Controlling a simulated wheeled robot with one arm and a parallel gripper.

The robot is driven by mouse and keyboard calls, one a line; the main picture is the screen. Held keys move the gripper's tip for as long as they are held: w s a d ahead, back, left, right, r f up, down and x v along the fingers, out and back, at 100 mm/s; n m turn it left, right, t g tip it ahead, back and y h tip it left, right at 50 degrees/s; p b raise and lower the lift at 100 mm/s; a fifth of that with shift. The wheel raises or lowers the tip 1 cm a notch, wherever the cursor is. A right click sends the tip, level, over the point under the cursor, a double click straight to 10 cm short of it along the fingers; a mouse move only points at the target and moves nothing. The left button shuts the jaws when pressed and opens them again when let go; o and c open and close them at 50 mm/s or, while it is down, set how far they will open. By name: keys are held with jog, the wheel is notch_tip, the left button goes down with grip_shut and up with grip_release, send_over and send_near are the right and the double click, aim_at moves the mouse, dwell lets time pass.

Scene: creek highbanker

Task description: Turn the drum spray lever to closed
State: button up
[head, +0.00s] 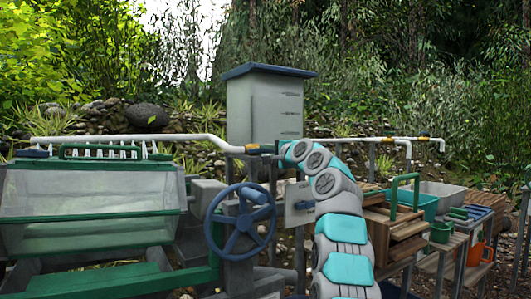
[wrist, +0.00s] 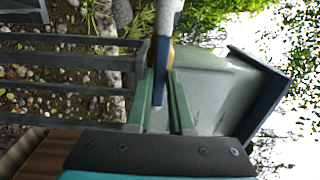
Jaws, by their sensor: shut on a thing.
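The white drum spray pipe (head: 180,139) runs above the drum (head: 90,205) to a brass valve (head: 252,149) in the head view. In the wrist view, the brass valve (wrist: 162,54) sits at the pipe end. Its blue lever (wrist: 159,86) reaches down between the two green fingers of my gripper (wrist: 167,92). My gripper is shut on the lever. In the head view, my arm hides most of my gripper and the lever, so the lever's exact angle is hard to tell.
A grey tank (head: 265,105) with a blue lid stands behind the valve. A blue handwheel (head: 240,220) is below, left of my arm. A wooden crate (head: 395,228), a teal tub (head: 425,203) and an orange jug (head: 480,253) are on the right.

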grip_shut()
jog(key=shift+f, duration=0.1)
